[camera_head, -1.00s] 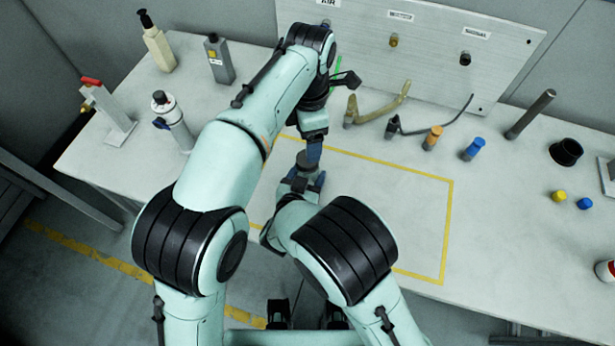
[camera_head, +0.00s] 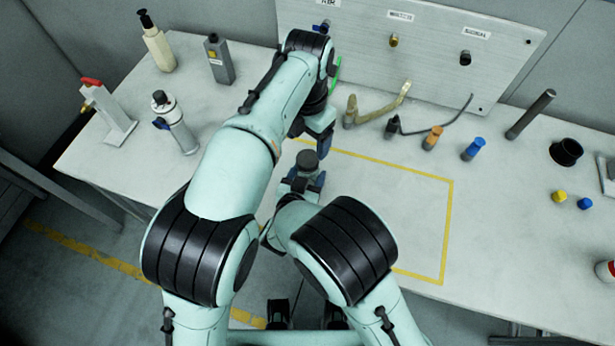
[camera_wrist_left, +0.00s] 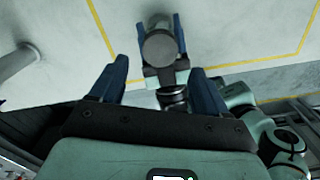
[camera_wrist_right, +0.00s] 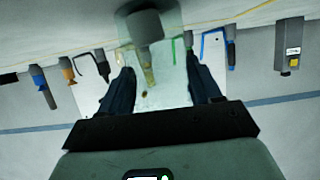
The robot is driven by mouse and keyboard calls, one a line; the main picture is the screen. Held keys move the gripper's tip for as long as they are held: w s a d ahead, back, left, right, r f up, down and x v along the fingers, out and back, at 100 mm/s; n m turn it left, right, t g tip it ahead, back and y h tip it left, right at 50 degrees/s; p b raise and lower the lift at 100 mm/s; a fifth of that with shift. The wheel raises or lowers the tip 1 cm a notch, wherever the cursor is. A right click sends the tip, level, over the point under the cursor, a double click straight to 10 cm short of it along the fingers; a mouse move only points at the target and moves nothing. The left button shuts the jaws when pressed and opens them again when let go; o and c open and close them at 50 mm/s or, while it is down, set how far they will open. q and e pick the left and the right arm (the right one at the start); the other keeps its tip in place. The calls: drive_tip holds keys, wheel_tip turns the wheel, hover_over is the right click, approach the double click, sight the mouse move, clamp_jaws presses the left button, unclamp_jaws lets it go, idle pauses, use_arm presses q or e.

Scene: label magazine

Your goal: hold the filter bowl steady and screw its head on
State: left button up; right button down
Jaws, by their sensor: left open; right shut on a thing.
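The filter's dark round head (camera_head: 307,159) shows from above, over my right gripper (camera_head: 305,178) near the yellow-taped area. My right gripper is shut on the filter bowl, which is mostly hidden beneath the head. In the left wrist view the round grey top (camera_wrist_left: 159,46) lies between the right gripper's blue fingers. In the right wrist view a dark cylinder with a paler rim (camera_wrist_right: 147,27) stands beyond the fingers. My left gripper (camera_head: 312,141) is open and empty, just behind and above the head, apart from it. I cannot tell how tightly head and bowl are joined.
Hoses, an orange fitting (camera_head: 432,138) and a blue fitting (camera_head: 473,149) lie before the back panel (camera_head: 430,60). The taped area's right side is clear.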

sight(308, 158)
use_arm(q)
wheel_tip(308, 158, down, 6)
drive_tip(key=shift+f, duration=0.25)
